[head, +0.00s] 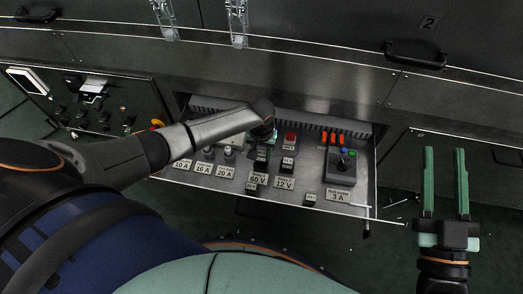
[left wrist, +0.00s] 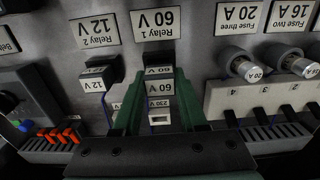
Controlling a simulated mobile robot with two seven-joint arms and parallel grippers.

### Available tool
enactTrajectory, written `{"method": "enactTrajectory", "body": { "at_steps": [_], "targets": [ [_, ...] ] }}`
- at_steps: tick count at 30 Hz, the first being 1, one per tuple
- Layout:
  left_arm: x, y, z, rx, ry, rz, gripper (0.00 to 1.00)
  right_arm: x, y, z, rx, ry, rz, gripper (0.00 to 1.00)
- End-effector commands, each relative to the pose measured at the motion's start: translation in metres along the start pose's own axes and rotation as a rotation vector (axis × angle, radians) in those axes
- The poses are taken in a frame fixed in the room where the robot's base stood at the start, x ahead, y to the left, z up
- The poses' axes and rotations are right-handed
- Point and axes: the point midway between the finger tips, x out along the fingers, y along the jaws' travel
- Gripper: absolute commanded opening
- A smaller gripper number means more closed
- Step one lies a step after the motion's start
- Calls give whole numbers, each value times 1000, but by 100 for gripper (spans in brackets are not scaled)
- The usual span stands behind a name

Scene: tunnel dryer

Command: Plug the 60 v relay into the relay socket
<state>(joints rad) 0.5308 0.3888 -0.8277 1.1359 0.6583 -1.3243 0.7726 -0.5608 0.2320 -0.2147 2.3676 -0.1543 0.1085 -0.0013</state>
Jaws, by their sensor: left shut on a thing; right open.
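The 60 V relay (left wrist: 158,72) is a small dark block with white 60 V labels, between the two green fingers of my left gripper (left wrist: 159,76). In the head view my left wrist partly covers the spot, and the 60 V plate (head: 258,178) shows below. Beyond the relay in the left wrist view, a 230 V label (left wrist: 158,103) and a pale block show between the fingers; I cannot tell whether this is the relay socket. My right gripper (head: 446,155) is open and empty, right of the drawer.
The 12 V relay (left wrist: 97,72) stands beside the 60 V relay. Fuses (left wrist: 248,66) stand on the other side. A dark box with a knob (head: 341,166) and orange parts (head: 332,138) sit at the drawer's right. A control panel (head: 90,105) is at the left.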

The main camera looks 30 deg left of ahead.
Motion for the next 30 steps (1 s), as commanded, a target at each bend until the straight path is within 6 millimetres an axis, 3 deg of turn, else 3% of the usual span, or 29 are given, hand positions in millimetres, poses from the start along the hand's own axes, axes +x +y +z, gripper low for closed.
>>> {"method": "enactTrajectory", "body": {
  "at_steps": [21,22,30],
  "targets": [
    [19,0,0,0,0,1,0,-4,-3,12,0,0,0,42],
    [18,0,0,0,0,1,45,-3,-3,11,0,0,0,42],
    [18,0,0,0,0,1,75,-3,-2,10,0,0,0,42]
  ]
}}
